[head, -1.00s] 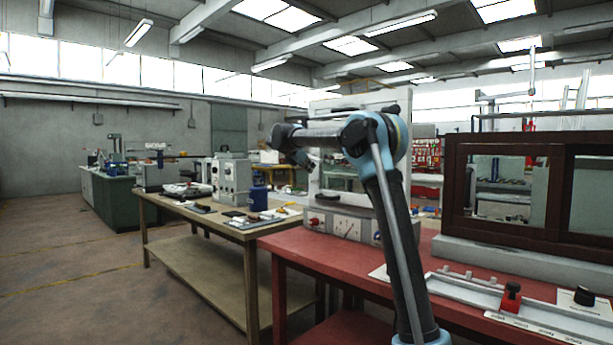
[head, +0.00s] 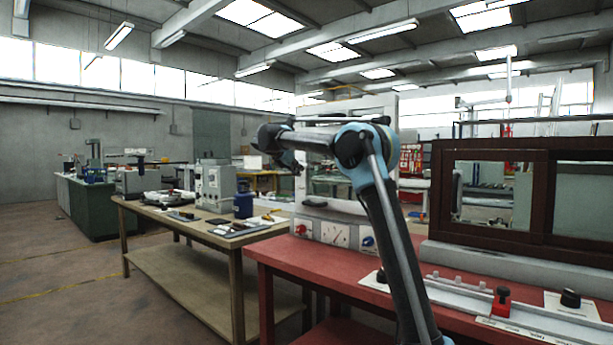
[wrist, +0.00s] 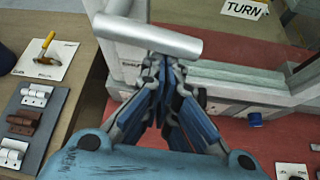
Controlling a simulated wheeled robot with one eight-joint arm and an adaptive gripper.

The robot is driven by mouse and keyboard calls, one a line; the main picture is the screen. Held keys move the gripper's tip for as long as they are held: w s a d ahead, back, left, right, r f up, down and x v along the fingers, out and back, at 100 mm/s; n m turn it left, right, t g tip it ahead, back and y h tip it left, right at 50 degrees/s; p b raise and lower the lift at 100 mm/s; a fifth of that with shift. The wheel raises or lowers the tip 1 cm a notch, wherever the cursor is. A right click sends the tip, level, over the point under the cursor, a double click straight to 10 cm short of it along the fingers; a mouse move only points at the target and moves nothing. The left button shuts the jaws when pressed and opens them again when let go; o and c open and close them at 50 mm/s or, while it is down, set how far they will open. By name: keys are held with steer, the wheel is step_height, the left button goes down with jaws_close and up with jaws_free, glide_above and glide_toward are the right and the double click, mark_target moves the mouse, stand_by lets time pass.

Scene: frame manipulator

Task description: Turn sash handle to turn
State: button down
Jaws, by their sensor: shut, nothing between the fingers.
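A silver bar-shaped sash handle (wrist: 148,38) lies across the top middle of the wrist view, on a pale window frame (wrist: 250,75). The frame also stands on the red table in the head view (head: 302,190); I cannot make out the handle there, with my arm partly in front. A white "TURN" label (wrist: 243,10) shows at the upper right of the wrist view. My gripper (wrist: 166,66) is shut and empty, its fingertips just below the handle in the picture. I cannot tell whether they touch it. In the head view my gripper (head: 292,165) is small and dark.
A wooden table (head: 150,205) with tools stands left of the red table (head: 265,248). A dark brown window frame (head: 540,190) stands at right. Floor at left is clear.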

steer(key=shift+d+r, duration=0.1)
steer(key=shift+r, duration=0.1)
